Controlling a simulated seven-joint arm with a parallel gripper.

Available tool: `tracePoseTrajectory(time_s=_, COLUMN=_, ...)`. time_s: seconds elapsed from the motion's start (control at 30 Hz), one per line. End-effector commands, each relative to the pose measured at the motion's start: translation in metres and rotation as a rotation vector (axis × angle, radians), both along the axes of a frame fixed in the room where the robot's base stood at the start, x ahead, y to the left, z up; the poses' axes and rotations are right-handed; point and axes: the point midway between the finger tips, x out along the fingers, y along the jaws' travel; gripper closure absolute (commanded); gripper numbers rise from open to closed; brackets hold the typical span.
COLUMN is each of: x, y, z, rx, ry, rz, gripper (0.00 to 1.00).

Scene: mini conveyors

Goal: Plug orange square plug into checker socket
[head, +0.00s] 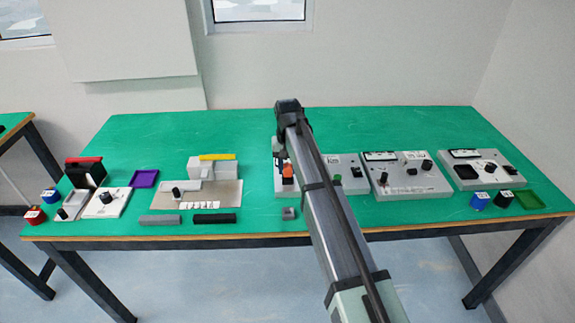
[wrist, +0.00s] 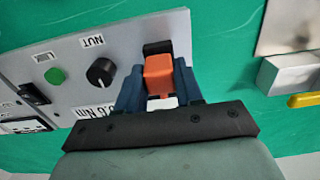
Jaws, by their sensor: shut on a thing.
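The orange square plug (wrist: 158,75) is held between the blue fingers of my gripper (wrist: 157,82) in the wrist view. In the head view the plug (head: 287,171) shows as a small orange patch beside my arm. The grey checker panel (wrist: 72,80) lies under the gripper, with a black knob, a green button and printed labels. A black block (wrist: 157,47) shows just beyond the plug, at the panel's edge; it may be the socket. I cannot tell whether the plug touches it or is seated. In the head view my arm hides much of the panel (head: 345,172).
Other grey panels (head: 408,182) stand to the right on the green table. A beige plate with grey blocks (head: 215,190) and a yellow bar (head: 217,157) is to the left. A small grey block (head: 289,213) lies near the front edge. The table's back is clear.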

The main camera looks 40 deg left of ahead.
Motion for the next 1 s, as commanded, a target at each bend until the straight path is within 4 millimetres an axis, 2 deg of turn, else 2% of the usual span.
tracePoseTrajectory(time_s=0.33, x=-0.0002, y=-0.0003, z=-0.0071, rx=0.0, ry=0.0, rz=0.0, gripper=0.94)
tracePoseTrajectory(time_s=0.37, x=-0.0001, y=-0.0002, z=-0.0072, rx=0.0, ry=0.0, rz=0.0, gripper=0.63)
tracePoseTrajectory(time_s=0.6, x=0.0, y=-0.0001, z=-0.0068, rx=0.0, ry=0.0, rz=0.0, gripper=0.4)
tracePoseTrajectory(time_s=0.67, x=-0.0001, y=-0.0001, z=-0.0068, rx=0.0, ry=0.0, rz=0.0, gripper=0.35)
tracePoseTrajectory(time_s=1.0, x=0.0001, y=0.0001, z=-0.0028, rx=0.001, ry=-0.001, rz=0.0, gripper=0.34)
